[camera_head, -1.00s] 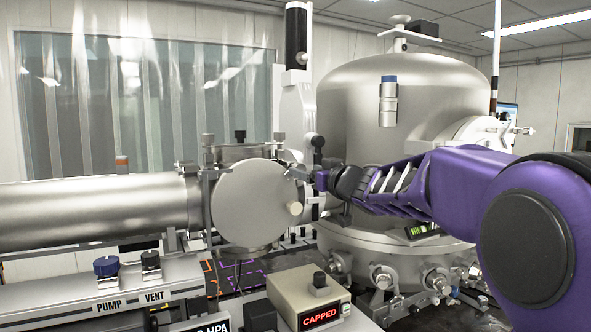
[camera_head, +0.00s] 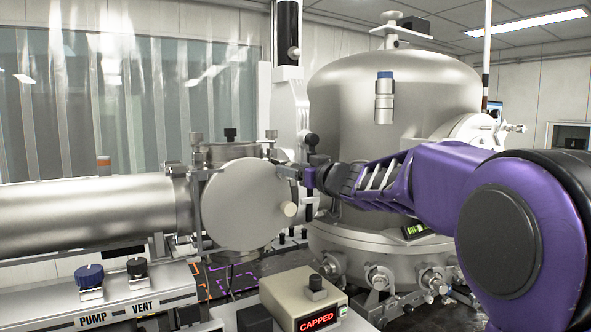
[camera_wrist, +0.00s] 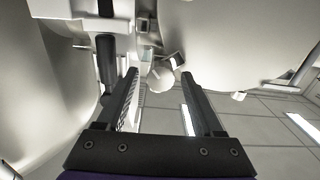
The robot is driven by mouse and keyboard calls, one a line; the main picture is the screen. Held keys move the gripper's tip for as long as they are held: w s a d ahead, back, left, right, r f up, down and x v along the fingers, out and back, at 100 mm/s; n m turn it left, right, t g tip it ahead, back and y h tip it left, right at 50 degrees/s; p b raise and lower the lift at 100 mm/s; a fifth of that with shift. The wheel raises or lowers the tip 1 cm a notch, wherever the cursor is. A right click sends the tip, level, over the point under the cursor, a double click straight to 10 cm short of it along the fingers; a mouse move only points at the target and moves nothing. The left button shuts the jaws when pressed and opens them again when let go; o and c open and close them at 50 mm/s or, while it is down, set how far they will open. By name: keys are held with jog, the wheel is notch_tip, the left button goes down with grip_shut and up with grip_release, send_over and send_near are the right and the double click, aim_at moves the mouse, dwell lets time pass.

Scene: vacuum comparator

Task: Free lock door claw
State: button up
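The lock door (camera_head: 243,205) is a round metal disc that looks closed on the end of the horizontal steel tube, with a pale knob (camera_head: 290,208) at its right edge. My gripper (camera_head: 284,169) is at the door's upper right edge in the head view. A claw cannot be made out clearly there; the gripper and small dark fittings overlap. In the wrist view my gripper (camera_wrist: 160,76) has its two dark fingers apart. A pale round part (camera_wrist: 161,79) shows between the fingertips, and I cannot tell whether they touch it.
The large steel vacuum chamber (camera_head: 390,90) stands close behind my arm. A white column (camera_head: 289,100) rises behind the door. A beige box (camera_head: 305,290) reading CAPPED and the PUMP and VENT knobs (camera_head: 90,276) are in front.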

grip_shut()
dwell(0.3)
jog(key=shift+s+a+f+n+b, duration=0.1)
jog(key=shift+n+b, duration=0.8)
jog(key=shift+n, duration=3.5)
jog(key=shift+a+f+n+b, duration=0.1)
jog(key=shift+n+b, duration=0.8)
jog(key=shift+n, duration=3.5)
jog(key=shift+o, duration=0.6)
grip_release()
